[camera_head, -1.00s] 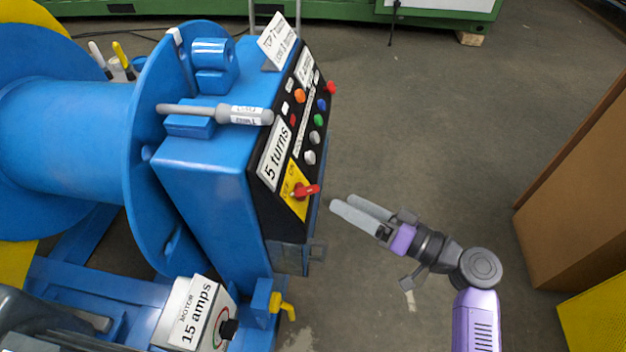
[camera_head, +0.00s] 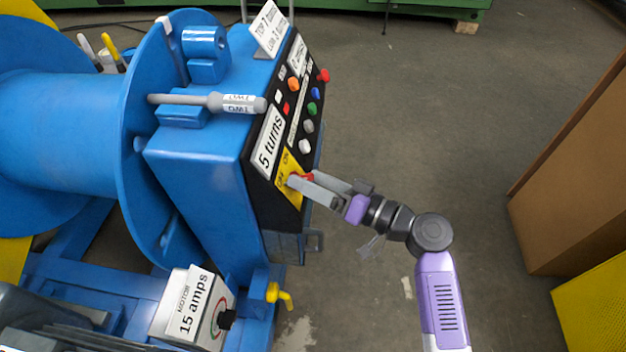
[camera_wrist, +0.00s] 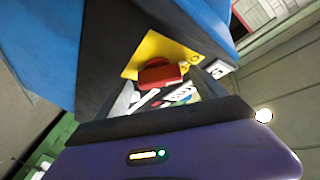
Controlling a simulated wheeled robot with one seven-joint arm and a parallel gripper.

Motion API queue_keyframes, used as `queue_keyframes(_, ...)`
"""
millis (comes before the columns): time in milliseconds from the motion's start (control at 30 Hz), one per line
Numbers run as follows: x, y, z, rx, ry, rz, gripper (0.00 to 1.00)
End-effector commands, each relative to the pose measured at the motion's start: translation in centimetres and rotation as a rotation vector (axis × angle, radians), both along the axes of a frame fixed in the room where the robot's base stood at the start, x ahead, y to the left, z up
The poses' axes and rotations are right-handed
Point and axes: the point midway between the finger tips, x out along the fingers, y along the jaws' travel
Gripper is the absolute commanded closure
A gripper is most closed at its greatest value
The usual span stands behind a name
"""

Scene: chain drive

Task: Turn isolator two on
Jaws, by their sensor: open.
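A red rotary switch handle (camera_head: 307,177) sits on a yellow plate (camera_head: 283,168) low on the black control panel of the blue machine. In the wrist view the red handle (camera_wrist: 160,75) stands out from the yellow plate (camera_wrist: 150,48). My gripper (camera_head: 302,179) is open, with its fingertips at the switch and partly hiding it in the head view. Whether a finger touches the handle cannot be told. The plate lettering is too small to read fully, so I cannot tell which isolator number it carries.
Above the switch are several coloured buttons (camera_head: 309,126) and a "5 turns" label (camera_head: 267,143). A "15 amps" motor box (camera_head: 170,310) with a black knob (camera_head: 226,318) is lower left. A brown box (camera_head: 575,175) stands right. The floor between is clear.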

Motion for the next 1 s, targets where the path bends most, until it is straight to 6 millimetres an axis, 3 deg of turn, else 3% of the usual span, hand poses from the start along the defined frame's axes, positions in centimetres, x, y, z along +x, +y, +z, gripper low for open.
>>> queue_keyframes(67,0.0,0.0,0.0,0.0,0.0,0.0,0.19)
queue_keyframes(300,0.0,0.0,0.0,0.0,0.0,0.0,0.66)
queue_keyframes(400,0.0,-0.1,0.0,-0.001,0.0,-0.001,0.81)
queue_keyframes(733,-0.1,0.0,0.4,0.002,0.055,-0.027,0.81)
queue_keyframes(1000,-0.3,0.1,1.1,0.006,0.215,-0.107,0.81)
